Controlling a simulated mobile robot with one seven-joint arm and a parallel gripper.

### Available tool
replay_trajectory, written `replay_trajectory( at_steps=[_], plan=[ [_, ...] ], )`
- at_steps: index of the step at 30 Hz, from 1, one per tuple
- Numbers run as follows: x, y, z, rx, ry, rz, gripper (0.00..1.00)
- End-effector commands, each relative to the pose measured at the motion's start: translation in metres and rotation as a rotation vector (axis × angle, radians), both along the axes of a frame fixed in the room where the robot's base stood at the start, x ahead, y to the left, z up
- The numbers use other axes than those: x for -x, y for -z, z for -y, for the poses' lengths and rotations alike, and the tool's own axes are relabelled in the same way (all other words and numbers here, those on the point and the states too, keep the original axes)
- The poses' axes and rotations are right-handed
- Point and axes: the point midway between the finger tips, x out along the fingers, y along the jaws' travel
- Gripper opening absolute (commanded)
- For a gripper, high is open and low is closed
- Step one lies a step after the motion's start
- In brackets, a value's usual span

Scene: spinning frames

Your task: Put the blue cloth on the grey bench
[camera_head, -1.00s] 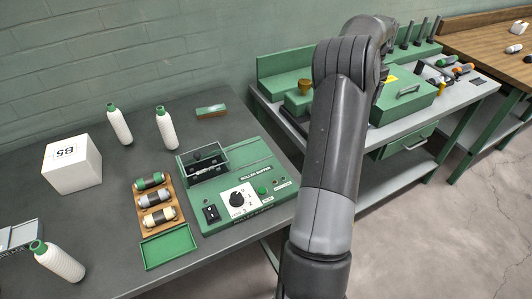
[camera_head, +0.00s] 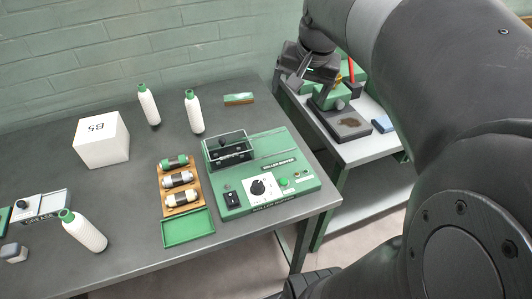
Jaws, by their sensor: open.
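A small flat blue piece (camera_head: 383,125), possibly the blue cloth, lies near the front edge of the light grey-topped bench (camera_head: 362,149) at the right. It is too small to be sure. Another dark grey bench (camera_head: 120,222) fills the left and middle. My gripper (camera_head: 308,84) is open, above the left end of the light-topped bench, up and left of the blue piece. I see nothing between its fingers. My arm covers much of the right side and hides the rest of that bench.
A green roller machine (camera_head: 262,187) stands at the dark bench's right edge, beside a wooden tray of rollers (camera_head: 180,208) and a green tray (camera_head: 188,228). White bottles (camera_head: 148,106) and a white box (camera_head: 101,146) stand left.

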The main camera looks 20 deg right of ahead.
Motion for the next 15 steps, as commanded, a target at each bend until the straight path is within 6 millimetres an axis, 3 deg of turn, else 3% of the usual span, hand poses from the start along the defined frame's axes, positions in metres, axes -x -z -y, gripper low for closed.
replay_trajectory(
  at_steps=[1, 6, 10, 15],
  plan=[
    [0.014, 0.0, -0.019, 0.018, -0.056, 0.02, 0.84],
    [0.061, 0.014, -0.07, 0.093, -0.24, 0.073, 0.84],
    [0.094, 0.029, -0.097, 0.153, -0.365, 0.11, 0.84],
    [0.122, 0.046, -0.116, 0.209, -0.47, 0.144, 0.84]
  ],
)
